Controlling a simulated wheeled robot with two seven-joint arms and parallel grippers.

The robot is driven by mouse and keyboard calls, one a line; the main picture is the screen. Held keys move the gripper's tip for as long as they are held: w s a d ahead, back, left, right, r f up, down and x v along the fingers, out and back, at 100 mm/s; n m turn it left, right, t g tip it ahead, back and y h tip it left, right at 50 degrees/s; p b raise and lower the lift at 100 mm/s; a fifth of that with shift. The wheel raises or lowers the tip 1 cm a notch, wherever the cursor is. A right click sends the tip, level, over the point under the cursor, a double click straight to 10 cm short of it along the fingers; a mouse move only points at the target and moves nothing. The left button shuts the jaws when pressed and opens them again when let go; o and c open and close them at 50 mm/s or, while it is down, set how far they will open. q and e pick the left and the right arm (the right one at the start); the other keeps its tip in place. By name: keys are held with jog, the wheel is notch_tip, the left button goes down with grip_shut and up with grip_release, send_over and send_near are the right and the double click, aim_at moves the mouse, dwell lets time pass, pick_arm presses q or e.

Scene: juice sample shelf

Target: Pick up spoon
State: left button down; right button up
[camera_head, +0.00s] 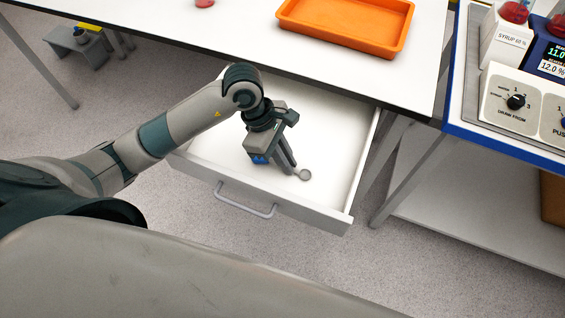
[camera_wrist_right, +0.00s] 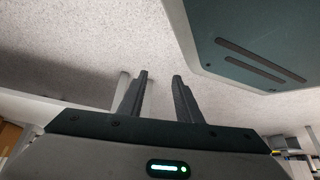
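A small grey metal spoon (camera_head: 305,175) lies in the open white drawer (camera_head: 225,165). Its round bowl shows; the handle is mostly hidden by my left gripper. My left gripper (camera_head: 291,167) points down into the drawer, with its dark fingertips right beside the spoon on its left. The fingers overlap in the head view, so I cannot tell whether they are open or touch the spoon. My right gripper (camera_wrist_right: 158,80) shows in the right wrist view. Its two dark fingers are apart with nothing between them, above the speckled floor.
The drawer's front wall and grey handle (camera_head: 245,203) face me. An orange tray (camera_head: 345,22) and a red object (camera_head: 204,3) are on the white table above the drawer. A blue-edged bench with a syrup dispenser (camera_head: 507,42) and control panel stands at right.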

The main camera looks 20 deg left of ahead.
pick_arm(q)
jog(key=shift+r, duration=0.1)
dwell(0.3)
